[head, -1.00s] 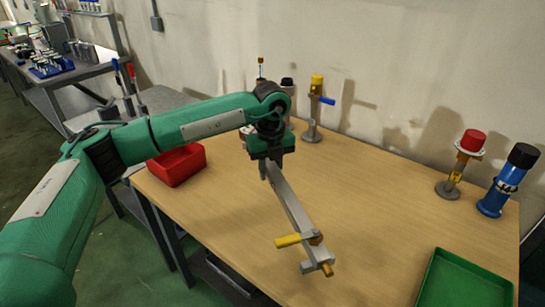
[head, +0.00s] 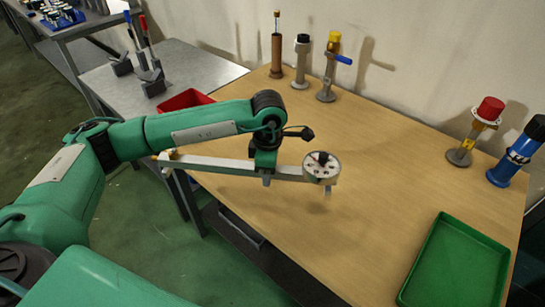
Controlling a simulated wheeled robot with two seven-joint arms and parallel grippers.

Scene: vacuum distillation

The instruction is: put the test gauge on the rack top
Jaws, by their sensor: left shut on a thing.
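My left gripper (head: 265,174) points down above the near left part of the wooden table and is shut on a long grey metal bar. I take this bar to be the test gauge (head: 225,165). It lies sideways and nearly level, with a round dial-like head (head: 321,168) at its right end and a brass-coloured end at left, past the table edge. The gripper hides part of its middle. It looks held above the tabletop. I cannot tell for sure which surface is the rack top. My right gripper is not in view.
The wooden table (head: 390,165) has wide clear room in its middle. Brown (head: 277,55), grey (head: 301,62) and yellow-capped (head: 330,68) fittings stand at the back. Red-capped (head: 475,132) and blue (head: 515,152) ones stand right, near a green tray (head: 455,265). A red bin (head: 187,100) and grey bench (head: 195,68) are left.

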